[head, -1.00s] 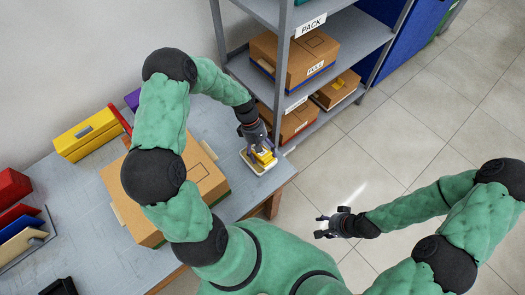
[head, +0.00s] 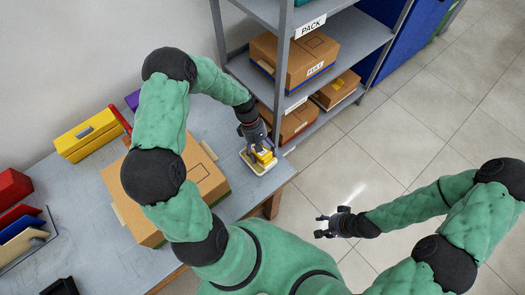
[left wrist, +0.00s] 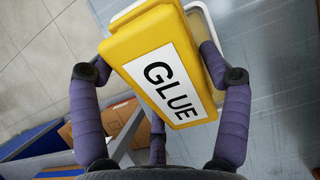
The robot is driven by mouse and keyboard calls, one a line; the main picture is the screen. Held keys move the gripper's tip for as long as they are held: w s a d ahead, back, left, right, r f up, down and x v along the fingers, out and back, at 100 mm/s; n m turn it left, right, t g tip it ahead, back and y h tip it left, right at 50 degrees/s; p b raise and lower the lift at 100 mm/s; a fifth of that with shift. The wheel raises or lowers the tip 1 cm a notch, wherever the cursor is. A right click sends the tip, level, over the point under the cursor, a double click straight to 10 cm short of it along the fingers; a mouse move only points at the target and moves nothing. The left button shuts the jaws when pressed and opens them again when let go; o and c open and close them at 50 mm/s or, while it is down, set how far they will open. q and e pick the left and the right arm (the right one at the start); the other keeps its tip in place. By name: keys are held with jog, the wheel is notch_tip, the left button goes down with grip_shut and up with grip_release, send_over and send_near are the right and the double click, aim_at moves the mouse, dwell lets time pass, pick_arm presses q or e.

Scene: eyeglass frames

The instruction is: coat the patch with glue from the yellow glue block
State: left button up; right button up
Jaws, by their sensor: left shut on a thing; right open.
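My left gripper (head: 259,146) is shut on the yellow glue block (head: 265,157) at the right end of the table. In the left wrist view the block (left wrist: 130,45) sits between the fingers, its white GLUE label facing the camera. Under it is a shallow white-rimmed tray (head: 262,173), partly hidden by the block; I cannot tell whether they touch. The tray's rim also shows in the left wrist view (left wrist: 207,22). I cannot clearly make out the patch; an outlined area shows on the cardboard box (head: 205,181). My right gripper (head: 332,225) is open and empty over the floor.
The cardboard box stands on the table (head: 90,222), partly behind my left arm. A yellow case (head: 88,135) and red boxes (head: 12,188) are to the left. A shelf with a PACK sign (head: 311,25) and cartons stands behind the tray. Floor at right is clear.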

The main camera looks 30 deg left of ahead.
pick_arm(q)
jog(key=shift+r+p, duration=2.7)
jog(key=shift+r, duration=0.95)
